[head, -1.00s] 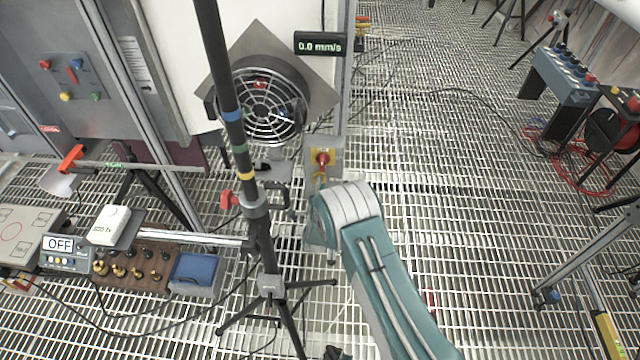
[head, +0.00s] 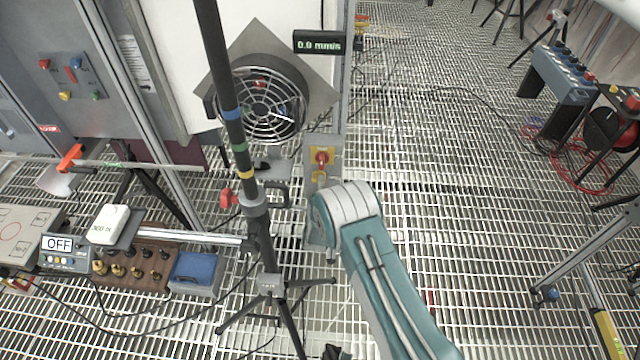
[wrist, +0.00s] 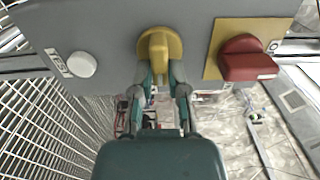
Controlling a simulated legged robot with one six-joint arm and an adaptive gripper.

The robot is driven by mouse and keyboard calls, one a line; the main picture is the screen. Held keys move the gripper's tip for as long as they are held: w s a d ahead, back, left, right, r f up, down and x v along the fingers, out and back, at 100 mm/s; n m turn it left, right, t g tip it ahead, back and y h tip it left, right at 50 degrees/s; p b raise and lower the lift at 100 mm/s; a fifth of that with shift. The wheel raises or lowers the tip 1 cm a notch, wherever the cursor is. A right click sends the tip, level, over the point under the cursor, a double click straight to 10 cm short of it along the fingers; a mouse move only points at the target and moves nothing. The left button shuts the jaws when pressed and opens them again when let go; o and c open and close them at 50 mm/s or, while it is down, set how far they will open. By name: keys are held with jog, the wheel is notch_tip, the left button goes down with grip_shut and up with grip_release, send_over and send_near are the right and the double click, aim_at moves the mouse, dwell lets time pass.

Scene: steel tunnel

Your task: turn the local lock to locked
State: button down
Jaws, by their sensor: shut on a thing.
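A grey panel (wrist: 105,32) fills the top of the wrist view. On it sits a yellow knob (wrist: 158,44), which seems to be the local lock, its raised bar running up and down in that view. My gripper (wrist: 162,84) has one finger on each side of the bar and is shut on it. In the head view the yellow knob (head: 319,177) is small, just below a red knob (head: 322,157) on a yellow plate. My arm hides the gripper there. No lock marking is readable.
In the wrist view, a white button (wrist: 82,64) with a test label is left of the yellow knob, and the red knob (wrist: 247,58) is right. A fan (head: 262,104) and a black tripod pole (head: 240,150) stand left of my arm. Open grating lies right.

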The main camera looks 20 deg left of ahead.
jog(key=shift+d+f, duration=0.3)
jog(key=c, duration=0.6)
grip_release()
jog(key=shift+c, duration=0.2)
jog(key=shift+r, duration=0.1)
jog(key=shift+a, duration=0.1)
jog(key=v, duration=1.2)
